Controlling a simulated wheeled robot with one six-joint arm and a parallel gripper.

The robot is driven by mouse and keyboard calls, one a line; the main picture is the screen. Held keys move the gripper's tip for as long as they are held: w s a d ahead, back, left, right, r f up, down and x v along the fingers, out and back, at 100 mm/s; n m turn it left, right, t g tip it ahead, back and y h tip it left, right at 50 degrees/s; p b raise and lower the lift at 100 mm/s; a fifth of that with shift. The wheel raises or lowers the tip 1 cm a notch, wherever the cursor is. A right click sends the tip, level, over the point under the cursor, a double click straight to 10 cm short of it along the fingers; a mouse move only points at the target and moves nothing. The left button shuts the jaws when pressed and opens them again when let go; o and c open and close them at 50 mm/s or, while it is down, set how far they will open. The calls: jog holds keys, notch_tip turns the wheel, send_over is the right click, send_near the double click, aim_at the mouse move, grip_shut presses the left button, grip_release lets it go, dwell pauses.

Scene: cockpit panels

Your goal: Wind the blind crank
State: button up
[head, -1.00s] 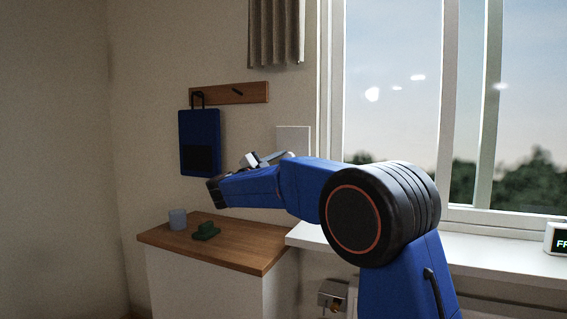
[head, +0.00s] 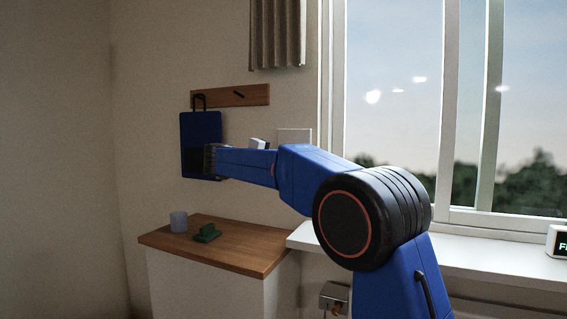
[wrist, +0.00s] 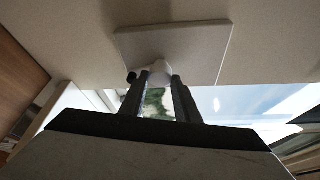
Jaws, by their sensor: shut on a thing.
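The crank's square white wall plate (wrist: 190,42) fills the upper middle of the wrist view, with a rounded white crank part (wrist: 154,71) in front of it. A small dark knob (wrist: 131,77) sits just left of the fingers. My gripper (wrist: 160,80) is shut on the white crank part, its two fingers on either side of it. In the head view the pale wall plate (head: 296,138) shows beside the window, above my blue arm. There my fingers and the crank are mostly hidden behind the arm, so the crank's angle cannot be told.
A blue board (head: 201,132) hangs from a wooden rail (head: 232,96), behind my arm's left end. A wooden-topped cabinet (head: 240,255) holds a grey cup (head: 179,221) and a green object (head: 207,233). The white sill (head: 480,245) and window lie right; a gathered blind (head: 277,35) hangs above.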

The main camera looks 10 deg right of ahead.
jog(key=shift+m+y, duration=0.4)
jog(key=shift+m, duration=0.5)
jog(key=o, duration=1)
jog(key=shift+o, duration=0.2)
jog(key=shift+r, duration=0.1)
jog(key=v, duration=1.7)
jog(key=shift+s+r, duration=0.15)
jog(key=shift+r, duration=0.05)
